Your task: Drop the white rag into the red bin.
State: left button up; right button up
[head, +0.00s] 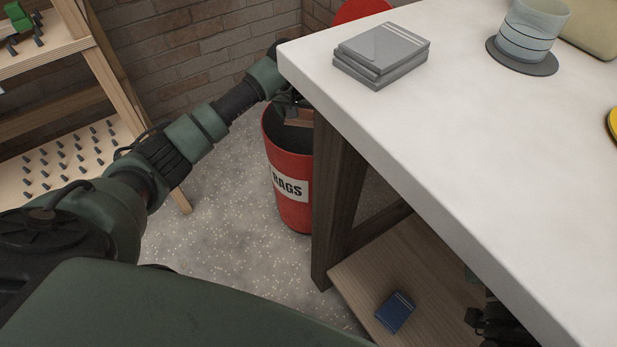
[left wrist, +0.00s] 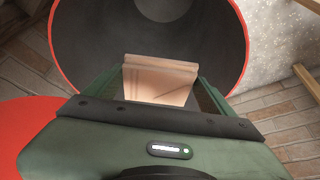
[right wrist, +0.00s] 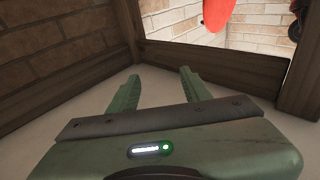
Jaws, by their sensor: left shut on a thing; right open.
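The red bin (head: 292,212), labelled RAGS, stands on the floor beyond the table's left corner, partly hidden by the table. My left gripper (head: 291,106) is at its open mouth. It is shut on a pale, tan-tinted folded piece (head: 299,117), apparently the rag. In the left wrist view the folded rag (left wrist: 160,80) is between the fingers, over the dark inside of the bin (left wrist: 95,40). A pale round patch shows deep in the bin; I cannot tell what it is. My right gripper (right wrist: 158,80) is open and empty, low beside the table.
A blue box (head: 395,312) lies on the lower shelf. A red round lid (head: 360,10) is behind the bin. A wooden pegged rack (head: 70,155) stands left.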

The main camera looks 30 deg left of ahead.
jog(key=shift+r, duration=0.1)
pick_arm(q)
jog(key=o, duration=1.2)
jog(key=shift+c, duration=0.2)
jog(key=shift+r, duration=0.2)
jog(key=p+v, duration=0.2)
jog(key=v, duration=0.5)
jog(key=shift+r, duration=0.15)
pick_arm(e)
notch_tip(320, 180, down, 10)
jog(key=s+d+g+h, duration=0.2)
jog(key=g, duration=0.3)
jog(key=shift+s+g, duration=0.2)
jog(key=shift+g, duration=0.2)
pick_arm(q)
jog(key=shift+s, duration=0.2)
pick_arm(e)
jog(key=shift+f, duration=0.2)
